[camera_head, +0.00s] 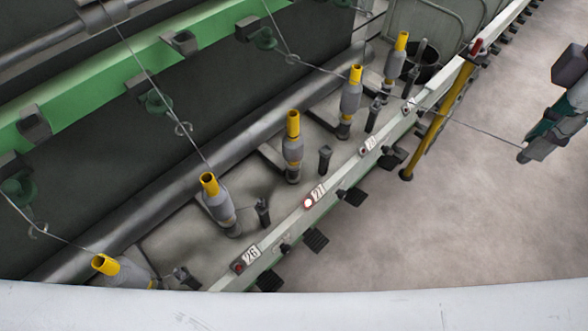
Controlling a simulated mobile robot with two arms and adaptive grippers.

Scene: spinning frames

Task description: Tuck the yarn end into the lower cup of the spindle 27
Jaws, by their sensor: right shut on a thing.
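Spindle 27 (293,150) stands behind the number plate 27 (317,193), which has a lit red lamp. It has a yellow tube on top, a grey body, and a dark lower cup (293,178) at its foot. The yarn (470,127) runs from above through a wire guide (291,59), passes high over the spindles, and ends at my right gripper. My right gripper (524,155) is shut on the yarn end at the far right, over the floor, well away from spindle 27. The pinched end is too small to make out. My left gripper is not in view.
Neighbouring spindles stand on both sides, including spindle 26 (217,205) with its own taut yarn. A yellow post (437,118) with a red top stands beside the rail. A green beam (90,78) crosses the upper left. Floor at right is clear.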

